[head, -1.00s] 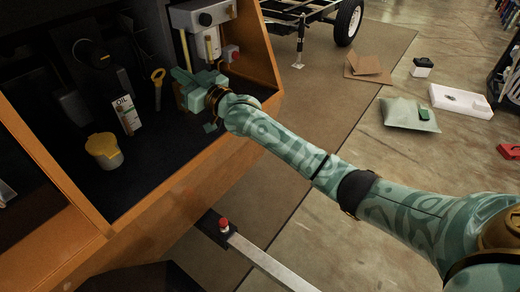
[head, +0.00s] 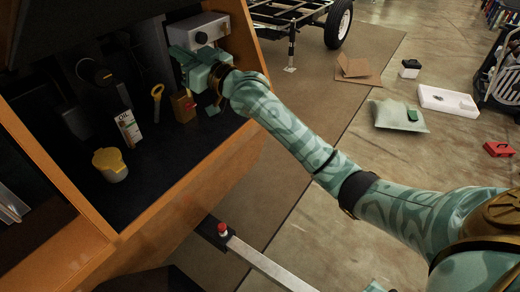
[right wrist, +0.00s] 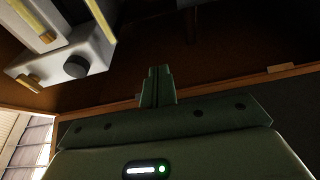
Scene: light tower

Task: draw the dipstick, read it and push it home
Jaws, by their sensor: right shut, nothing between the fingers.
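A yellow ring-topped handle (head: 157,91), which looks like the dipstick, stands upright inside the dark engine bay. Its lower end is hard to make out. My right gripper (head: 176,56) is shut and empty, up and to the right of that handle and apart from it. It is in front of a grey box with a black knob (head: 202,37). In the right wrist view my shut fingers (right wrist: 157,75) point up with nothing between them, and the grey box (right wrist: 60,55) is at upper left. My left gripper is not in view.
A white oil carton (head: 128,128) and a yellow-lidded pot (head: 110,165) stand in the bay, left of a small ochre box (head: 183,106). The orange frame edge (head: 190,175) runs along the bay's front. A beam with a red button (head: 222,229) lies below.

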